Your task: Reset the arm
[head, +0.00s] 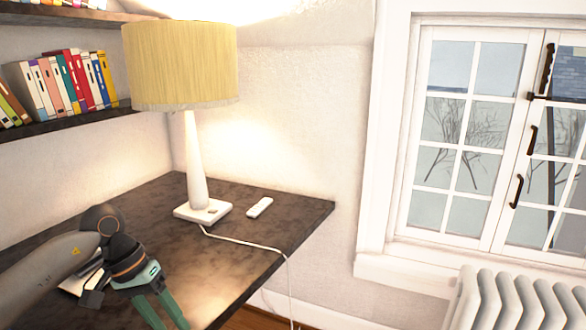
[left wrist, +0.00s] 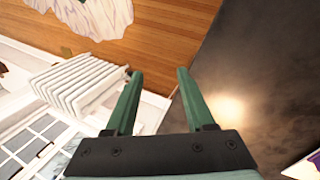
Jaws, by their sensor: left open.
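My left arm comes in from the left in the head view, over the dark desk (head: 110,208). My left gripper (head: 170,318) points down toward the bottom edge of that view. In the left wrist view its two green fingers (left wrist: 155,82) are spread apart with nothing between them. The desk surface (left wrist: 270,70) fills the right of that view, and the fingers lie near its edge. My right gripper is not seen.
A lamp (head: 195,160) with a yellow shade and a small white remote-like object (head: 260,207) stand on the desk. Bookshelves (head: 70,128) are at the left. A window (head: 460,140) and white radiator (head: 520,300) are at the right. Wooden floor (left wrist: 150,35) shows beyond the desk.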

